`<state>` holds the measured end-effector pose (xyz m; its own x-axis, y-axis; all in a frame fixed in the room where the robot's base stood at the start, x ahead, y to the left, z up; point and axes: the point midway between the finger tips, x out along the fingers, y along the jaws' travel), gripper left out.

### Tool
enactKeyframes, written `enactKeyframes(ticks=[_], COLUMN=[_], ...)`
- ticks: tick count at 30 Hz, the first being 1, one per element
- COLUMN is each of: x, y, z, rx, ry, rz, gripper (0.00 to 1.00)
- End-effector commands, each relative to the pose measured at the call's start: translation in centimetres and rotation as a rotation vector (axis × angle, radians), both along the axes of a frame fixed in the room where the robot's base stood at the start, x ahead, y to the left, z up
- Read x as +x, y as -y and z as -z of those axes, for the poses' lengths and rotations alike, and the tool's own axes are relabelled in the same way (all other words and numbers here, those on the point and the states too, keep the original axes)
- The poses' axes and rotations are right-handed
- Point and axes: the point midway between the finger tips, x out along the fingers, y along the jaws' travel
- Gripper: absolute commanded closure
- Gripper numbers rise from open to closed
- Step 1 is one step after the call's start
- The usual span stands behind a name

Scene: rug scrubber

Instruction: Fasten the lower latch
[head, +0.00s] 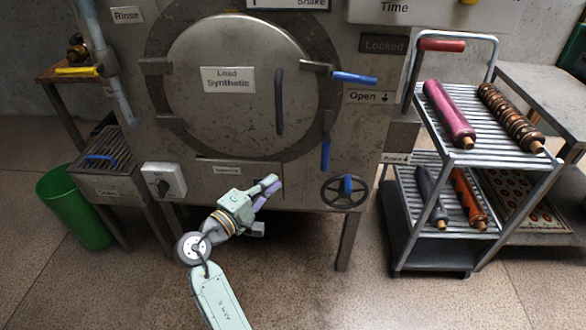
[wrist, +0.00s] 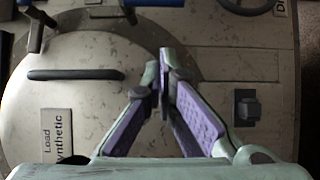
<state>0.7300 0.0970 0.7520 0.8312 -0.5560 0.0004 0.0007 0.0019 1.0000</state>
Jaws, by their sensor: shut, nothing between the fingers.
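The round steel door (head: 240,85) fills the front of the machine and looks closed. The lower latch (head: 326,152) is at the door's lower right, its blue handle hanging straight down. Part of it shows at the top edge of the wrist view (wrist: 129,12), mostly cut off. The upper latch (head: 353,78) has its blue handle pointing right, roughly level. My gripper (head: 273,184) is below and left of the lower latch, apart from it, in front of the lower machine face. Its fingertips (wrist: 164,62) are together and hold nothing.
A blue-knobbed handwheel (head: 344,192) sits right of my gripper, below the lower latch. A dark vertical door handle (head: 279,102) stands out from the door. A switch box (head: 164,181) is at left. A rack cart with rolled rugs (head: 450,115) stands at right. Open floor lies in front.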

Motion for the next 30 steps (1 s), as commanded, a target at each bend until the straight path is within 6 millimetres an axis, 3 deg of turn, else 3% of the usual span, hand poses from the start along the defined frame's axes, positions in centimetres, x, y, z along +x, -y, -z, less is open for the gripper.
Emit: enactKeyframes(ticks=[15,21,30], x=[8.2,8.5,8.7], y=[5.6,8.3,9.2], z=[-0.3,-0.2,0.0], rx=[0.001,0.001,0.002], ry=[0.000,0.000,0.001], rz=[0.003,0.001,-0.001], gripper=[1.00,1.00,1.00])
